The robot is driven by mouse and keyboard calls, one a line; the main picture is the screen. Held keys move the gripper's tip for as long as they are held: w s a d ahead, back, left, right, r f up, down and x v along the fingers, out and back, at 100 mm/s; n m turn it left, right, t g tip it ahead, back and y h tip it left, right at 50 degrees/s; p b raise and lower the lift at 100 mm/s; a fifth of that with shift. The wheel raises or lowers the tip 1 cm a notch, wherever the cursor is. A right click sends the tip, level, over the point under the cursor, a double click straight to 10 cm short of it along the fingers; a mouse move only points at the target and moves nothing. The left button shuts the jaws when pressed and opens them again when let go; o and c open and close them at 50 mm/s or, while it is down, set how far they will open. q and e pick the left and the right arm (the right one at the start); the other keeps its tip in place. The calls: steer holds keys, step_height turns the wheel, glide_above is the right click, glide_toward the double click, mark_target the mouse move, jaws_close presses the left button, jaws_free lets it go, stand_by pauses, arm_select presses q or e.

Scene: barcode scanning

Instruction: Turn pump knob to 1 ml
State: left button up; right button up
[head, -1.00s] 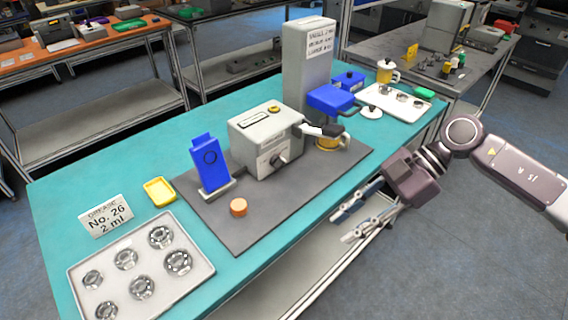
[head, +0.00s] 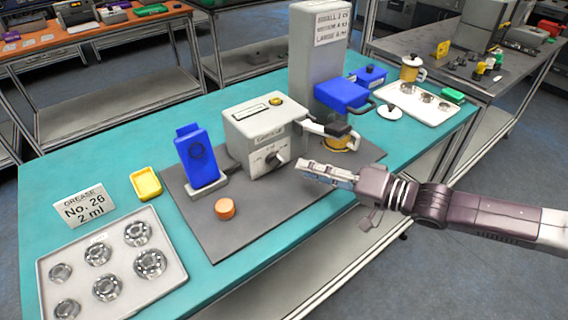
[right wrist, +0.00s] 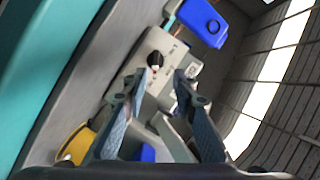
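The pump is a light grey box (head: 250,137) on the dark grey mat, with a dark knob (head: 272,161) on its front face. In the right wrist view the knob (right wrist: 154,60) shows as a black round piece on the pump's face, ahead of the left fingertip. My right gripper (head: 302,171) is over the mat, just right of the knob and apart from it. In the right wrist view its two fingers (right wrist: 164,80) are spread with nothing between them. My left gripper is in neither view.
A blue scanner (head: 198,157) stands left of the pump, and an orange cap (head: 225,209) lies in front. A card (head: 85,205) reads "No. 26 2 ml". A tray of bearings (head: 185,262) lies front left.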

mark_target(280, 164)
steer(key=shift+w+f, duration=0.1)
steer(key=shift+f, duration=0.3)
steer(key=x, duration=0.7)
steer(key=shift+w+a+f+p, duration=0.1)
steer(key=shift+a+p, duration=0.2)
jaws_close()
